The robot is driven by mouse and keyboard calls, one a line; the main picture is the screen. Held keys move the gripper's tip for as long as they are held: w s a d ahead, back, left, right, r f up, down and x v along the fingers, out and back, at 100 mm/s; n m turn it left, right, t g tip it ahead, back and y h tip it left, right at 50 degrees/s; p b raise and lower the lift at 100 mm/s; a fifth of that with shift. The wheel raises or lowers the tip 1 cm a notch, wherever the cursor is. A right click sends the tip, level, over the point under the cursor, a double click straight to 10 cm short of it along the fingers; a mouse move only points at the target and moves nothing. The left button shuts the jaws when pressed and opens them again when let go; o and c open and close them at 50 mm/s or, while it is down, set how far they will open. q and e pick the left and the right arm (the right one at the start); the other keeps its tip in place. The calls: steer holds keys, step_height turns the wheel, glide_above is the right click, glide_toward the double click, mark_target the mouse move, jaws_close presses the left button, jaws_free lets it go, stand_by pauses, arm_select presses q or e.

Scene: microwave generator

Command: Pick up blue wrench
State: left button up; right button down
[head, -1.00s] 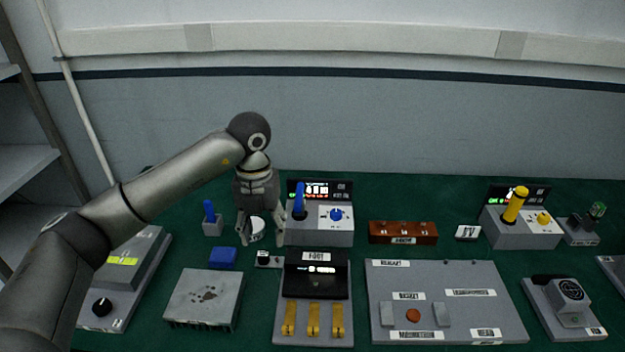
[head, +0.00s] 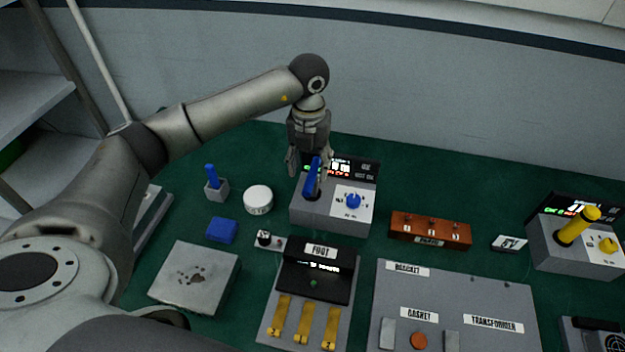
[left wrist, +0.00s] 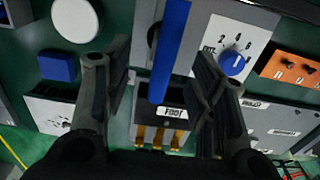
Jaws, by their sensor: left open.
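The blue wrench (head: 312,178) stands upright, slightly tilted, in the grey device with the blue dial (head: 335,208). My left gripper (head: 307,163) is open at the wrench's upper part, pointing down. In the left wrist view the wrench (left wrist: 170,50) shows as a long blue bar between the two open fingers (left wrist: 160,95), apart from both as far as I can tell. My right gripper is not in view.
A smaller blue-handled piece in a grey holder (head: 216,188), a white round container (head: 258,199) and a blue block (head: 221,230) stand to the left. A brown box (head: 430,229) is to the right. A black panel labelled FOOT (head: 317,272) is in front.

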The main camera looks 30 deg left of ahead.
mark_target(312, 171)
arm_select(q)
steer(key=shift+w+f, duration=0.2)
steer(key=shift+f, duration=0.45)
step_height(312, 171, down, 4)
steer(key=p, duration=0.2)
steer(key=shift+w+d+p, duration=0.1)
steer(key=shift+d+p, duration=0.05)
steer(key=shift+p, duration=0.2)
steer(key=shift+w+f, duration=0.1)
steer(key=shift+f, duration=0.4)
steer(key=c, duration=1)
steer(key=shift+r, duration=0.1)
jaws_close()
steer(key=shift+r, duration=0.1)
